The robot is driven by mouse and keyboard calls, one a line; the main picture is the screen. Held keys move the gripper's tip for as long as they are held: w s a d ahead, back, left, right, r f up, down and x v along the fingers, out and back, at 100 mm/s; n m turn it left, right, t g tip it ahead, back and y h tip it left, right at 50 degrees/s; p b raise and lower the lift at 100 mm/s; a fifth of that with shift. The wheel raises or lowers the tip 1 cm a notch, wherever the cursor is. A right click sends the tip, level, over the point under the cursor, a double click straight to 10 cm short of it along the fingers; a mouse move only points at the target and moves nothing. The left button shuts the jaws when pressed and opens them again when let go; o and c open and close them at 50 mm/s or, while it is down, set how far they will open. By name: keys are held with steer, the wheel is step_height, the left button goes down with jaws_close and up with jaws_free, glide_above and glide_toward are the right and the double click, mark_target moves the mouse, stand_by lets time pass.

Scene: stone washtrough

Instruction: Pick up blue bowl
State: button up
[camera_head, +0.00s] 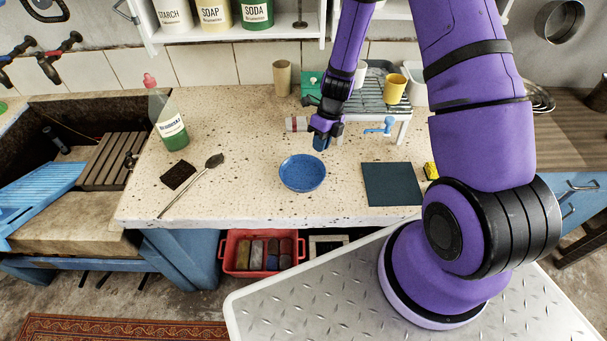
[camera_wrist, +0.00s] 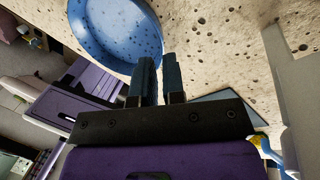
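The blue bowl (camera_head: 302,173) is speckled and stands upright on the pale stone counter, near its front edge. It looks empty. In the wrist view the bowl (camera_wrist: 113,28) shows at the top left, cut off by the frame's edge. My gripper (camera_head: 320,146) is above the counter, just behind and to the right of the bowl. In the wrist view my gripper's two dark blue fingers (camera_wrist: 159,62) stand a narrow gap apart, with nothing between them. The left fingertip shows close to the bowl's rim; I cannot tell whether they touch.
A dark mat (camera_head: 391,184) lies right of the bowl. A rack with cups (camera_head: 395,88) stands behind. A spoon (camera_head: 193,183), a dark pad (camera_head: 178,175) and a green-liquid bottle (camera_head: 167,118) are at the left. Bare counter lies around the bowl's left.

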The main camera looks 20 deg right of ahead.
mark_target(303, 174)
steer(key=shift+x, duration=2.8)
jaws_close()
steer(key=shift+r, duration=0.1)
